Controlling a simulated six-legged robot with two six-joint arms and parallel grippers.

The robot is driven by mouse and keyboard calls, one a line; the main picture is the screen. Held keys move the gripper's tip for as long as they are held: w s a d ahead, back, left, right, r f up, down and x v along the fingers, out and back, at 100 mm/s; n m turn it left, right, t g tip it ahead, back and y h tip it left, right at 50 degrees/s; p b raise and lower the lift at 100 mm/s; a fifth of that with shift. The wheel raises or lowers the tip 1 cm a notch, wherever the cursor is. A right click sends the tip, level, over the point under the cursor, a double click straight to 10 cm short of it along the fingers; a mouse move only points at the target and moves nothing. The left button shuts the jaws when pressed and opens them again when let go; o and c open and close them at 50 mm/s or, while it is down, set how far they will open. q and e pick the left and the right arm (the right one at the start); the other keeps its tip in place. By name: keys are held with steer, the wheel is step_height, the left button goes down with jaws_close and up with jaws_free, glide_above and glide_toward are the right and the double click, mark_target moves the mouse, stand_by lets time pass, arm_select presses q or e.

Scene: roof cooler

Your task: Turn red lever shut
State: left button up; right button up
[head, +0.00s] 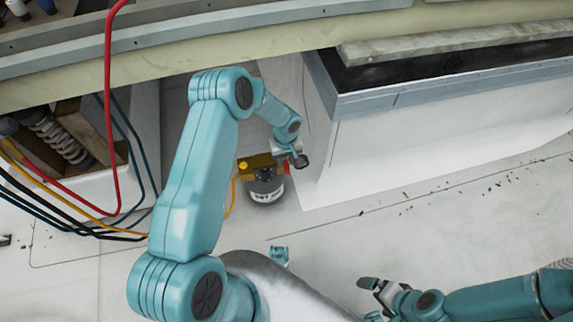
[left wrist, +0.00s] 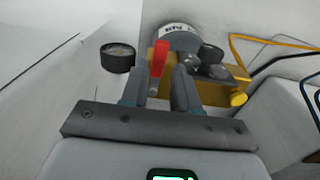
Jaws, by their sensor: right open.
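The red lever (left wrist: 158,60) stands up from a brass valve block (left wrist: 212,88) in the left wrist view. In the head view only a small part of the red lever (head: 286,168) shows beside the brass block (head: 256,162). My left gripper (left wrist: 160,78) has its two fingers apart, one on each side of the lever. I cannot tell whether either finger touches it. In the head view the left gripper (head: 291,156) is partly hidden by its own wrist. My right gripper (head: 372,299) is open and empty above the pale floor, lower right.
A round dark gauge (left wrist: 118,57) sits left of the lever, close to the left finger. A grey-white canister (head: 267,190) is under the block. A white wall (head: 350,150) rises to the right. Cables (head: 108,100) hang at the left.

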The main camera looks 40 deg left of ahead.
mark_target(285, 163)
arm_select(q)
steer(key=shift+f, duration=1.3)
jaws_close()
